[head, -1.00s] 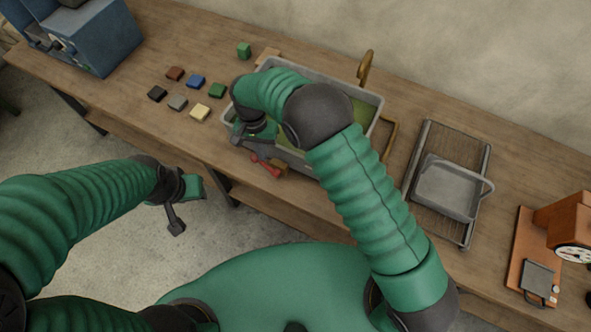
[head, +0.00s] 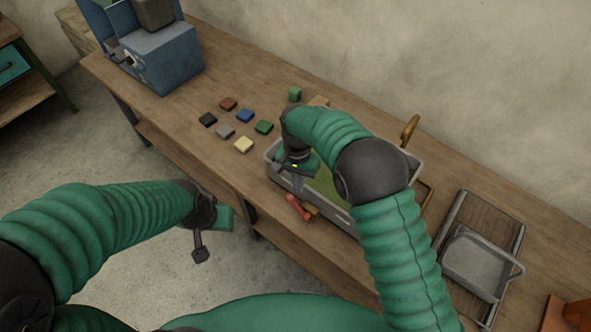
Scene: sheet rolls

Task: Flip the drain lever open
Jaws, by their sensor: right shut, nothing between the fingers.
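The grey basin (head: 340,216) stands on the wooden bench, with yellow-green contents inside. The red drain lever (head: 298,207) is low on its front wall, beside a small brass-coloured fitting (head: 312,211). The lever lies slanted along the wall. My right gripper (head: 298,184) is shut and empty, just above the lever at the basin's front left. I cannot tell if its fingertips touch the lever or the wall. My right arm hides much of the basin's inside and right part. My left gripper (head: 200,248) hangs over the floor before the bench, away from the basin; its jaw opening is unclear.
Several coloured blocks, such as a yellow one (head: 244,145), lie left of the basin. A blue machine (head: 165,60) stands at the far left. A brass handle (head: 410,128) rises behind the basin. A grey tray (head: 475,262) sits on a rack to the right.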

